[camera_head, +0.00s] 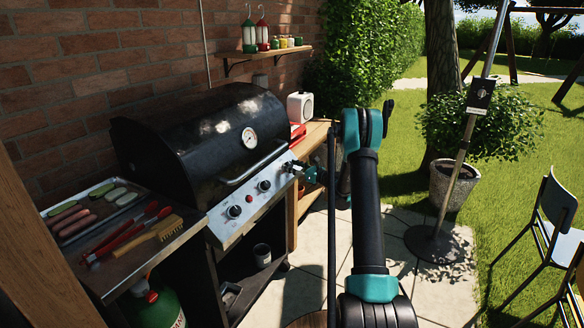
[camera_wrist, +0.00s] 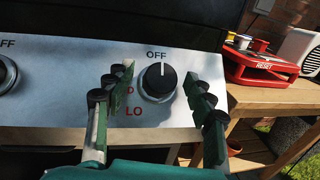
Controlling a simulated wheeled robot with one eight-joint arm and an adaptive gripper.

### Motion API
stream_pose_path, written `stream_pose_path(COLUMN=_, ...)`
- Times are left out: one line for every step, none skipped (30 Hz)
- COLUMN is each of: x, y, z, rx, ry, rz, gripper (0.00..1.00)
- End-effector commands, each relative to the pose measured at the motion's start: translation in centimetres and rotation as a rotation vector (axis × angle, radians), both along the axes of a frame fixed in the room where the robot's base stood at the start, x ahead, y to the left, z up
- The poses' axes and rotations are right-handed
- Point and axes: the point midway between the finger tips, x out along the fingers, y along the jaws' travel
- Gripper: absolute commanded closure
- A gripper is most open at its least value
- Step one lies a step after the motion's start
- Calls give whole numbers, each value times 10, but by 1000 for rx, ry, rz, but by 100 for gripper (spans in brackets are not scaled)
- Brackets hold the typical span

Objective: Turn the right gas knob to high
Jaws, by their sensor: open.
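The right gas knob (camera_wrist: 160,82) is black and round on the grill's silver front panel (camera_wrist: 55,108). Its white pointer line points up to the OFF mark. Red LO lettering shows below left of it, and other red lettering is partly hidden by my left finger. My gripper (camera_wrist: 157,79) is open, with one finger on each side of the knob; I cannot tell whether either touches it. In the head view my gripper (camera_head: 307,173) is at the panel's right end and largely hides this knob.
The black grill lid (camera_head: 205,135) is closed, with its handle (camera_head: 255,166) above the panel. Two other knobs, the left (camera_head: 234,211) and middle (camera_head: 264,186), lie left. A wooden side table (camera_wrist: 270,96) holding a red RESET device (camera_wrist: 262,67) stands right.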

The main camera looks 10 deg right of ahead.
Motion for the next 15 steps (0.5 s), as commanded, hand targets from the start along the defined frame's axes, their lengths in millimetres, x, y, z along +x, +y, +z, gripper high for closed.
stream_pose_path(x=0, y=0, z=0, rx=0, ry=0, rz=0, gripper=46)
stream_pose_path(x=0, y=0, z=0, rx=0, ry=0, rz=0, gripper=46)
stream_pose_path(x=0, y=0, z=0, rx=0, ry=0, rz=0, gripper=46)
stream_pose_path(x=0, y=0, z=0, rx=0, ry=0, rz=0, gripper=46)
stream_pose_path(x=0, y=0, z=0, rx=0, ry=0, rz=0, gripper=46)
stream_pose_path(x=0, y=0, z=0, rx=0, ry=0, rz=0, gripper=46)
stream_pose_path(x=0, y=0, z=0, rx=0, ry=0, rz=0, gripper=49)
stream_pose_path(x=0, y=0, z=0, rx=0, ry=0, rz=0, gripper=53)
stream_pose_path(x=0, y=0, z=0, rx=0, ry=0, rz=0, gripper=58)
stream_pose_path(x=0, y=0, z=0, rx=0, ry=0, rz=0, gripper=62)
stream_pose_path(x=0, y=0, z=0, rx=0, ry=0, rz=0, gripper=66)
stream_pose_path(x=0, y=0, z=0, rx=0, ry=0, rz=0, gripper=71)
stream_pose_path(x=0, y=0, z=0, rx=0, ry=0, rz=0, gripper=74)
stream_pose_path(x=0, y=0, z=0, rx=0, ry=0, rz=0, gripper=78)
stream_pose_path(x=0, y=0, z=0, rx=0, ry=0, rz=0, gripper=83)
